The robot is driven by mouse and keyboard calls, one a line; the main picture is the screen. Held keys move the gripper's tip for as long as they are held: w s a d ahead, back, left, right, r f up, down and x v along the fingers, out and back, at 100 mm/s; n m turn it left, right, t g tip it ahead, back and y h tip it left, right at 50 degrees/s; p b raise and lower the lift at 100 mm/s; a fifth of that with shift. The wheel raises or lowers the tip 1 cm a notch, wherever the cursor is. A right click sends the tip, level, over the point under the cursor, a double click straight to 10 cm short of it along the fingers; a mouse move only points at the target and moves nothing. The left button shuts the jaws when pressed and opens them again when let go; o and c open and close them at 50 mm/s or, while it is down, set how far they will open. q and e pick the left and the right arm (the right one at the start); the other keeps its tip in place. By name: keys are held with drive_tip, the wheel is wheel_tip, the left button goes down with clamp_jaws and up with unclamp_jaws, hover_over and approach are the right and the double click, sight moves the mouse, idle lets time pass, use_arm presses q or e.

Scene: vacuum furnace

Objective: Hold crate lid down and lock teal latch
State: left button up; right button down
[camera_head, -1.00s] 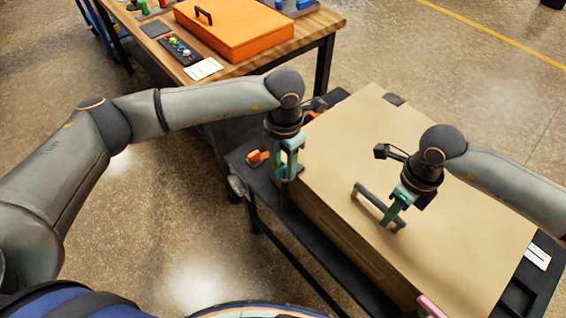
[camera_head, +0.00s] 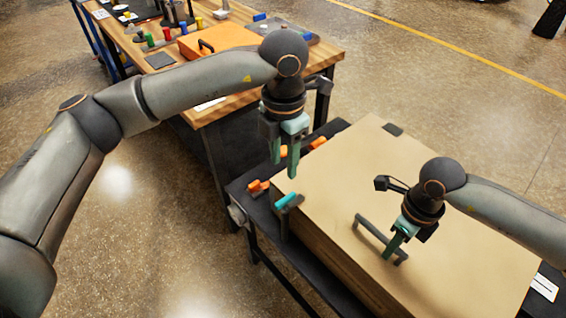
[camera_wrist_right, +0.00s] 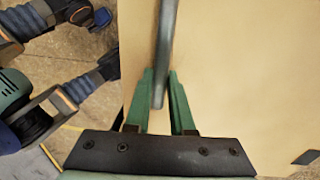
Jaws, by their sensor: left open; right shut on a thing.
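The crate (camera_head: 330,240) is tan with a flat lid (camera_head: 340,180) lying on it. The teal latch (camera_head: 288,201) is at the lid's left edge; I cannot tell whether it is locked. My left gripper (camera_head: 283,170) is open and empty, above and apart from the latch. My right gripper (camera_head: 394,247) is shut on the dark lid handle (camera_head: 372,230), near the handle's front end. In the right wrist view the handle (camera_wrist_right: 165,45) runs down between the green fingers (camera_wrist_right: 160,100).
The crate stands on a dark cart (camera_head: 262,215). Orange latches (camera_head: 257,188) are near its left edge. A wooden table (camera_head: 305,62) behind holds an orange case (camera_head: 222,40) and several small coloured parts.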

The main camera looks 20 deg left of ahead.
drive_tip(key=shift+w+d, duration=0.4)
drive_tip(key=shift+w, duration=0.05)
drive_tip(key=c, duration=0.8)
unclamp_jaws()
drive_tip(key=shift+f, duration=0.15)
drive_tip(key=shift+c, duration=0.2)
drive_tip(key=shift+o, duration=0.8)
drive_tip(key=shift+a, duration=0.1)
wheel_tip(320, 180, up, 12)
drive_tip(key=shift+w+d+r, duration=0.25)
drive_tip(key=shift+w+d, duration=0.05)
drive_tip(key=shift+w, duration=0.1)
